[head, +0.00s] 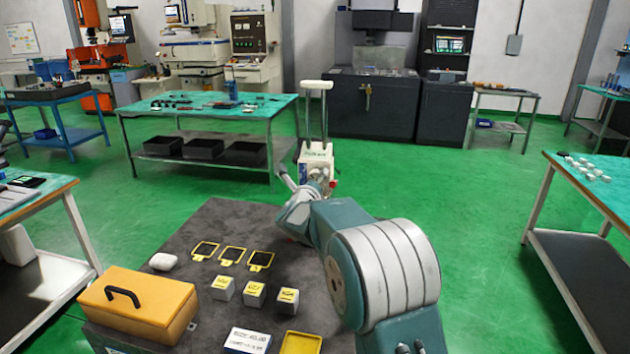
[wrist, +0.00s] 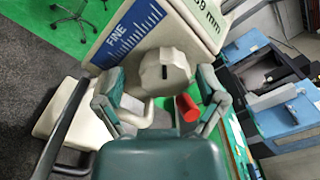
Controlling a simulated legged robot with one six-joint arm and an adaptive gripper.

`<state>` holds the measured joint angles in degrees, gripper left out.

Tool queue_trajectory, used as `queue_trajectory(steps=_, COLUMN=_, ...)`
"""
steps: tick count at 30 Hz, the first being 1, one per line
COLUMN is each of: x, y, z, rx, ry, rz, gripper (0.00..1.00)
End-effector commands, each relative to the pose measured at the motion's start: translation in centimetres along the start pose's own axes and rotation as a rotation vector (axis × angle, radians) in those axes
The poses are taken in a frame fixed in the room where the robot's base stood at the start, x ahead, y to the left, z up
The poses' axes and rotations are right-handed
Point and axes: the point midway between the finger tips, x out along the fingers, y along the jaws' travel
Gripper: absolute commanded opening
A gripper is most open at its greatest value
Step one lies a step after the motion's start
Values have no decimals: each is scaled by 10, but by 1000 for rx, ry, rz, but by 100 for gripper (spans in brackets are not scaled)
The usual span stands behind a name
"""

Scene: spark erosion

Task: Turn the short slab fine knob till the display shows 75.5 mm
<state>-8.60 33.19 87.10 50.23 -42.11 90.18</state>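The fine knob (wrist: 165,72) is a pale, faceted knob with a dark slot mark. It sits below a blue scale plate (wrist: 128,35) marked FINE in the wrist view. My gripper (wrist: 161,84) has one finger on each side of the knob, open, with a small gap showing at least on the left. The display (wrist: 208,17) is cut off by the top edge; only a last part like "69 mm" or "59 mm" shows. In the head view the pale instrument (head: 316,168) stands beyond my arm, its knob hidden.
A grey bench (head: 225,218) in front holds a yellow box (head: 140,305), white blocks and yellow frames. A green-topped table (head: 210,104) stands behind left.

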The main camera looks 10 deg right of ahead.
Motion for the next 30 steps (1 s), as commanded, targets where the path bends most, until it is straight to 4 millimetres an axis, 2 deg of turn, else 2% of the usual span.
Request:
queue_trajectory(steps=9, x=-1, y=-2, z=1, rx=2, ry=-2, rz=-3, gripper=94)
queue_trajectory(steps=13, x=-9, y=-2, z=2, rx=2, ry=-2, rz=-2, gripper=94)
queue_trajectory(steps=17, x=-29, y=-2, z=3, rx=1, ry=-3, rz=-1, gripper=94)
queue_trajectory(steps=24, x=-79, y=0, z=3, rx=1, ry=-4, rz=-1, gripper=94)
queue_trajectory(steps=30, x=-110, y=1, z=2, rx=1, ry=-2, rz=0, gripper=94)
